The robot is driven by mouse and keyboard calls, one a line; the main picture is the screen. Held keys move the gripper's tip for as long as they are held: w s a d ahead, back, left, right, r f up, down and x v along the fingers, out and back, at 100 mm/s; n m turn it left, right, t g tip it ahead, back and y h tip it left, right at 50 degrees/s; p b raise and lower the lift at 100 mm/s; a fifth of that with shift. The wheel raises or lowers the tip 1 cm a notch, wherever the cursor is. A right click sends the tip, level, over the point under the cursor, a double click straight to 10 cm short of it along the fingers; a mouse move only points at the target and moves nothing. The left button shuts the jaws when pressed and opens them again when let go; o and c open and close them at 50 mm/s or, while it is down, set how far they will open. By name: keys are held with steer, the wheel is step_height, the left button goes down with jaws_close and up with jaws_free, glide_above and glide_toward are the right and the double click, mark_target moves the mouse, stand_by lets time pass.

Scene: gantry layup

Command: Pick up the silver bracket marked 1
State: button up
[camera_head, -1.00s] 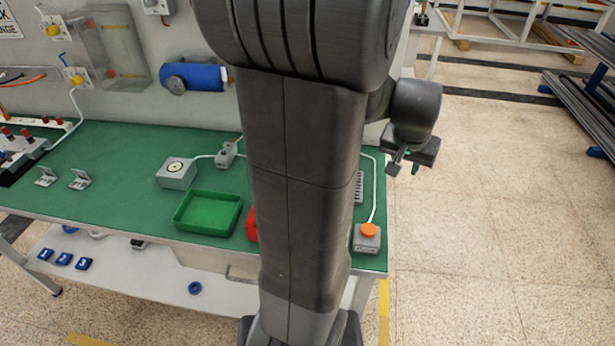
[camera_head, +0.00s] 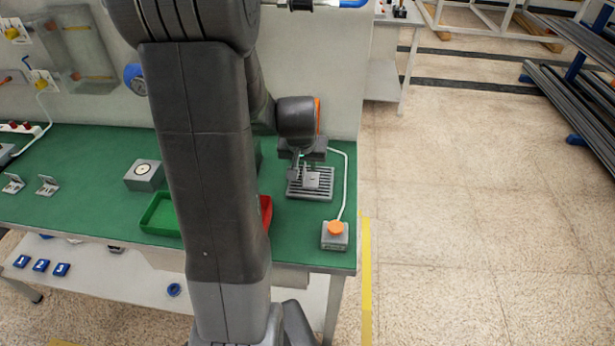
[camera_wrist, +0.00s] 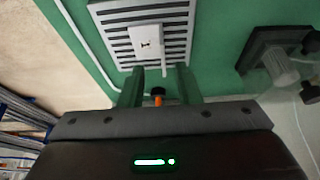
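A silver bracket (camera_wrist: 146,40) with a dark mark that looks like a 1 lies on a grey slotted rack (camera_wrist: 100,10) in the wrist view. In the head view the bracket (camera_head: 312,180) is a small pale piece on the rack (camera_head: 296,191), partly behind my gripper. In the head view my gripper (camera_head: 302,168) is over the rack's upper left part. Two other silver brackets (camera_head: 13,184) (camera_head: 47,186) stand at the bench's left.
The rack is on a green bench (camera_head: 95,160). A box with an orange button (camera_head: 335,230) and a pale cable are near its right edge. A green tray (camera_head: 160,215) and red bin (camera_head: 265,212) are partly hidden by my arm.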

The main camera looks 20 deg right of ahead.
mark_target(304, 169)
steer(key=shift+p+x, duration=0.4)
steer(key=shift+x, duration=2.15)
steer(key=shift+w+a, duration=0.15)
jaws_close()
